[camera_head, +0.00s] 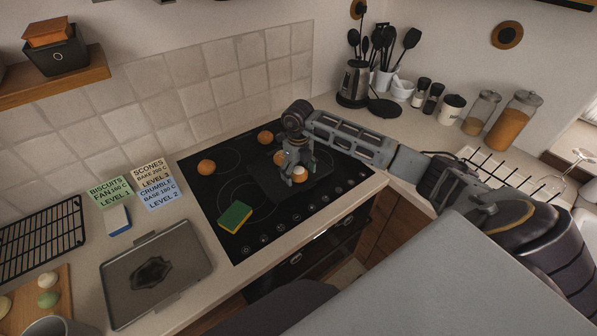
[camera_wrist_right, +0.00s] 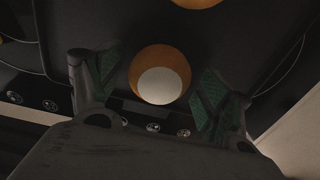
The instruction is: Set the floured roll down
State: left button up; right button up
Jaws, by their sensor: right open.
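The floured roll (camera_head: 300,174), brown with a white patch on top, is at the front part of the black hob (camera_head: 232,180). In the right wrist view the floured roll (camera_wrist_right: 160,82) lies between the two green-padded fingers, with a gap on each side. My right gripper (camera_head: 294,166) is open and low over the hob, around the roll; it also shows in the wrist view (camera_wrist_right: 157,92). My left gripper is not in view.
Plain rolls sit on the hob at the left (camera_head: 206,167), at the back (camera_head: 265,137) and just behind the gripper (camera_head: 280,158). A green and yellow sponge (camera_head: 235,216) lies at the hob's left front. A baking tray (camera_head: 155,272) and label cards (camera_head: 108,191) are on the counter left.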

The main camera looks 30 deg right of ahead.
aim_at(298, 169)
jog(key=shift+r, duration=0.15)
notch_tip(298, 169, up, 12)
jog(key=b, duration=0.2)
dwell(0.5)
dwell(0.8)
